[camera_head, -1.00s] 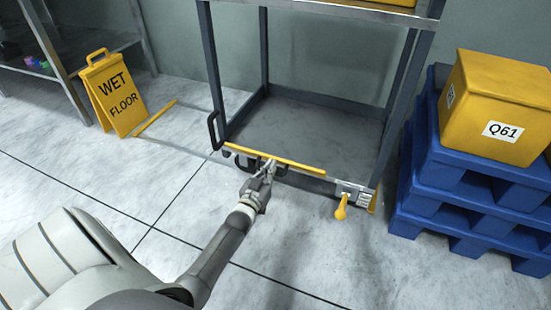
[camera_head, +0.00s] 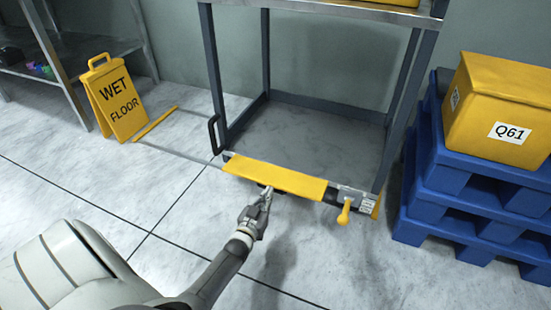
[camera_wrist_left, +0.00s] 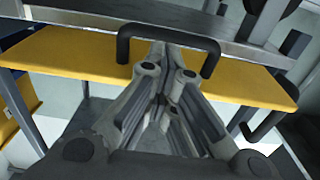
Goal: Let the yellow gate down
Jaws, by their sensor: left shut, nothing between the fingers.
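The yellow gate (camera_head: 275,177) is a flat panel along the front edge of the lower shelf of a metal rack. Its broad face shows in the head view, and it slants outward toward me. It also spans the left wrist view (camera_wrist_left: 80,55), with a black U-shaped handle (camera_wrist_left: 170,33) on it. My left gripper (camera_head: 265,193) is just at the gate's near edge, by the handle. In the left wrist view its shut, empty fingers (camera_wrist_left: 165,52) reach between the handle's legs. Whether they touch it is unclear. My right gripper is out of view.
A yellow lever (camera_head: 344,211) hangs at the shelf's right front corner. Blue pallets (camera_head: 470,200) carrying a yellow Q61 box (camera_head: 503,105) stand close on the right. A wet floor sign (camera_head: 117,100) stands at the left. The floor before the rack is clear.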

